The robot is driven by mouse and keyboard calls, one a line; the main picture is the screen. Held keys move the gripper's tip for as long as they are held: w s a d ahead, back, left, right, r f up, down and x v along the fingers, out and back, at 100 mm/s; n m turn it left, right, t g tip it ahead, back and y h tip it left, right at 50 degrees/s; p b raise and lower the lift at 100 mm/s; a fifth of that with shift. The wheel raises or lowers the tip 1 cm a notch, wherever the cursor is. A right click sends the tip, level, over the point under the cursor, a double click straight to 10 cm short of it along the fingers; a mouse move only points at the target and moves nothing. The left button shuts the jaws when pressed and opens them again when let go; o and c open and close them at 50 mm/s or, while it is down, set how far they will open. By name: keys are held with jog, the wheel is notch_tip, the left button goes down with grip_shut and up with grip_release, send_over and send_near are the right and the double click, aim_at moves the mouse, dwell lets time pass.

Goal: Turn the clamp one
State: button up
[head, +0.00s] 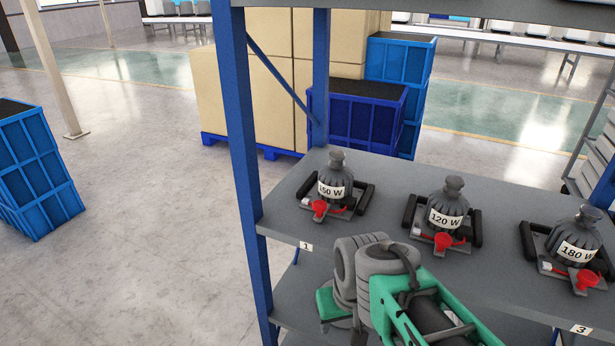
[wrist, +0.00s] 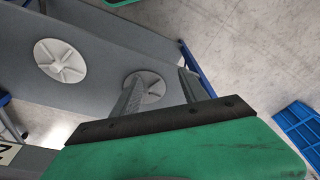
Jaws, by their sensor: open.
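In the head view my gripper's fingers are hidden. In the wrist view my gripper (wrist: 161,74) is open, its two grey fingers apart with nothing between them. No red part shows in the wrist view.
Devices marked "120 W" (head: 446,212) and "180 W" (head: 577,248) stand to the right on the same shelf. A blue post (head: 243,130) rises at the shelf's left. Pale round discs (wrist: 60,62) on a grey surface show in the wrist view. Open floor lies left.

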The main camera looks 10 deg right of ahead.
notch_tip(320, 180, up, 12)
jog(key=w+p, duration=0.2)
jog(key=p, duration=0.5)
jog(key=n+t+p, duration=0.2)
jog(key=p, duration=0.3)
send_near(320, 204)
jog(key=shift+y, duration=0.3)
jog(key=x, duration=0.8)
jog(key=shift+w+d+f+p, duration=0.15)
jog(key=shift+d+f+p, duration=0.1)
jog(key=shift+p, duration=0.1)
grip_shut()
